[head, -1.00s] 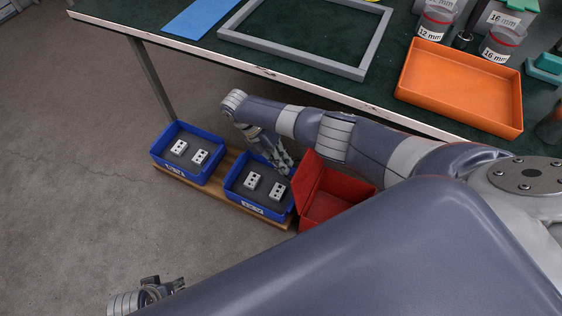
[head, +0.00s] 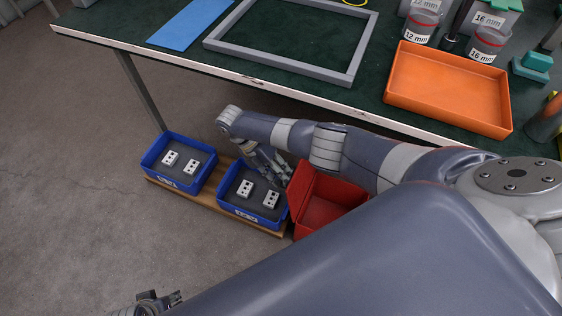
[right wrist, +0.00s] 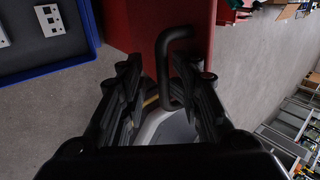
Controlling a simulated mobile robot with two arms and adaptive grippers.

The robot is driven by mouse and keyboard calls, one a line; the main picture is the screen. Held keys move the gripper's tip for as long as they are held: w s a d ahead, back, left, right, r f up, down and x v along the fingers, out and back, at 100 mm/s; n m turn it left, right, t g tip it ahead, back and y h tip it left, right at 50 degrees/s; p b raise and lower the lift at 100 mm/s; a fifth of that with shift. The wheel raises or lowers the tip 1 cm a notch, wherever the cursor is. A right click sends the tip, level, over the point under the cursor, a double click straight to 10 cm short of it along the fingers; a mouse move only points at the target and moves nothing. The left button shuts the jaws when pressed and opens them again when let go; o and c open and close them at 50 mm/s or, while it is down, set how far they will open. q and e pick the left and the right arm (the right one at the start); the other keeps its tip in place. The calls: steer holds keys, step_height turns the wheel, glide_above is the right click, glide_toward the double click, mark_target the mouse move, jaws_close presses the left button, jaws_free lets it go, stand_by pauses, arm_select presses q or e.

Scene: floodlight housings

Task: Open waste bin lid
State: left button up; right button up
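The red waste bin (head: 325,212) stands on the floor below the bench, right of the blue bins. Its red lid (head: 301,183) is raised at the bin's left side and the inside shows. In the right wrist view the red surface (right wrist: 140,22) fills the top middle, with a bent black handle (right wrist: 176,65). My right gripper (head: 282,172) is left of the lid. Its fingers (right wrist: 165,85) are apart, with the handle between them, nearer the right finger; contact is unclear. My left gripper (head: 165,299) is at the bottom left edge, partly cut off.
Two blue bins (head: 178,160) (head: 250,207) with pale blocks stand on a wooden board (head: 213,199). The green bench (head: 300,45) holds an orange tray (head: 450,90), a grey frame (head: 280,70) and labelled containers. The floor at left is clear.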

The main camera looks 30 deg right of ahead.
steer(key=shift+a+r, duration=0.1)
steer(key=v, duration=1.2)
